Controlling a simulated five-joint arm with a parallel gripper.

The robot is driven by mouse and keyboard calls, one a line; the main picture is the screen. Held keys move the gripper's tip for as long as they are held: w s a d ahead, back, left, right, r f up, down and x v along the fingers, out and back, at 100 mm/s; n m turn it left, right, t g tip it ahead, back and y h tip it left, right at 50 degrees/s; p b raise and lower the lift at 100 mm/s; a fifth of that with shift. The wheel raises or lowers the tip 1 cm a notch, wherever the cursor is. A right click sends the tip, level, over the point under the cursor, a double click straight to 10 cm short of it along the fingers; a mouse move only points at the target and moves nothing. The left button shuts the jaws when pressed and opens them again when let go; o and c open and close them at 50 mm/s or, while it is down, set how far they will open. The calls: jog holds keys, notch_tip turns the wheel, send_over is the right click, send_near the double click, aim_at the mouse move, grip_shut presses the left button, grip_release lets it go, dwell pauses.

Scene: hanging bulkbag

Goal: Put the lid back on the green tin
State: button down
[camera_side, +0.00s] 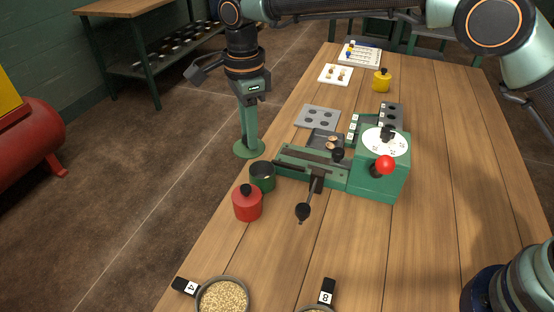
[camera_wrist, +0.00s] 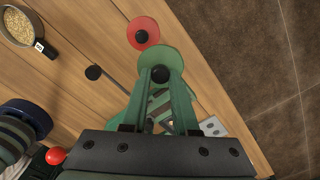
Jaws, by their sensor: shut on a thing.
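My gripper (camera_side: 248,143) is shut on the black knob of the green lid (camera_side: 243,150), its green fingers pointing down. The lid is held about level, clear of the tin in the side view. In the wrist view the lid (camera_wrist: 146,62) shows around the fingertips (camera_wrist: 160,75). The green tin (camera_side: 262,178) stands open on the table's left edge, its dark inside visible. It shows below and right of the lid in the side view. In the wrist view I cannot make the tin out; the lid and fingers seem to hide it.
A red tin with a black knob (camera_side: 247,205) stands close beside the green tin, also in the wrist view (camera_wrist: 143,26). A green machine (camera_side: 375,175) with a lever stands to the right. A yellow tin (camera_side: 381,80) is farther back. Grain bowls (camera_side: 222,297) are at the front.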

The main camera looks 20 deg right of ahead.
aim_at(262, 151)
jog(key=shift+w+d+f, duration=0.45)
jog(key=shift+d+f, duration=0.1)
jog(key=shift+f, duration=0.85)
jog(key=shift+w+d+f, duration=0.4)
jog(key=shift+d+f, duration=0.2)
jog(key=shift+f, duration=0.75)
jog(key=shift+w+d+f, duration=0.45)
jog(key=shift+d+f, duration=0.1)
jog(key=shift+f, duration=0.85)
jog(key=shift+f, duration=0.15)
jog(key=shift+c, duration=0.6)
grip_release()
notch_tip(262, 151, up, 7)
